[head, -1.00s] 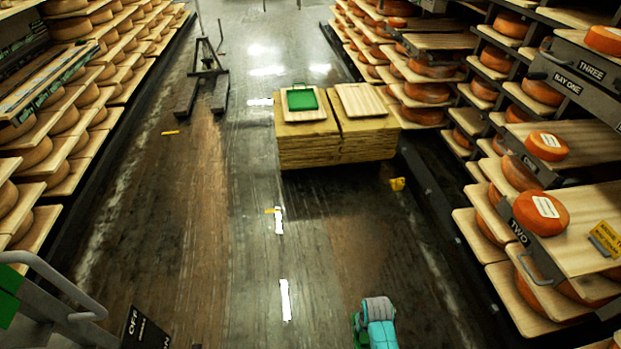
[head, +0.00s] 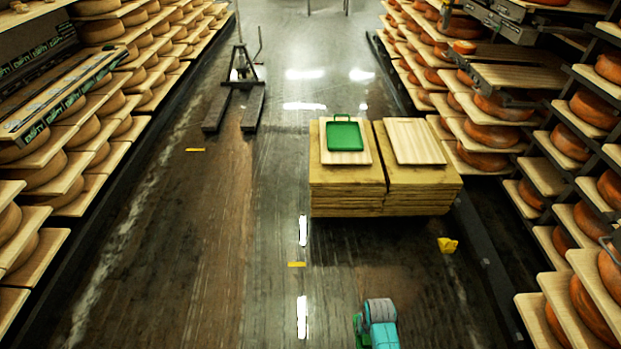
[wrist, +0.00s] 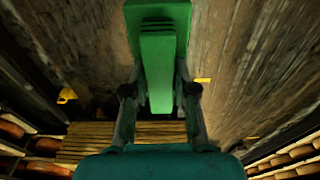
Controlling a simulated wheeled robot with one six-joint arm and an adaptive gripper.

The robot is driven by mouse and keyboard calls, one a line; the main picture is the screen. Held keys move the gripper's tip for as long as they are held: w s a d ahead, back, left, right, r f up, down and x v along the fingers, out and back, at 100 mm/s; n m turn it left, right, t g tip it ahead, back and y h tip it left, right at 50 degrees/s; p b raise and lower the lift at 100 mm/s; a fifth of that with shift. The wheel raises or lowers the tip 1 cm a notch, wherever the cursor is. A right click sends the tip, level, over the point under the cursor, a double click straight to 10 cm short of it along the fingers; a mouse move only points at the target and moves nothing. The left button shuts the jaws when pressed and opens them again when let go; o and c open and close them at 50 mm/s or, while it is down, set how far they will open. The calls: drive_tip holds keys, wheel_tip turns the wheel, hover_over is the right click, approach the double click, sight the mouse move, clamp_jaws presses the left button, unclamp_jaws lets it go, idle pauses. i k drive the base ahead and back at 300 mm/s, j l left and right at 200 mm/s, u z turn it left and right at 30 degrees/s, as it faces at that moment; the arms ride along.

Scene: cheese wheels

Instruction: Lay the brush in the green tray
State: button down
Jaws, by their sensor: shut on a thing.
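The green tray (head: 345,137) lies on a pale board on top of the left half of a stack of wooden boards (head: 348,200). It looks empty in the head view. In the wrist view my gripper (wrist: 158,78) is shut on a long green brush (wrist: 157,40), whose body sits between the two dark fingers and sticks out past them. The brush's bristles cannot be made out. In the head view only my teal arm shows at the bottom, short of the stack; the fingers and brush are hidden there.
Shelves of cheese wheels line the aisle on the left (head: 85,130) and right (head: 490,135). A pallet jack (head: 236,85) stands back left of the stack. Floor before the stack is clear.

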sight(339, 141)
drive_tip(key=i+u, duration=0.1)
drive_tip(key=i, duration=0.4)
drive_tip(key=i+l+u, duration=0.1)
drive_tip(key=i, duration=0.4)
drive_tip(key=i+l+u, duration=0.1)
drive_tip(key=i, duration=0.4)
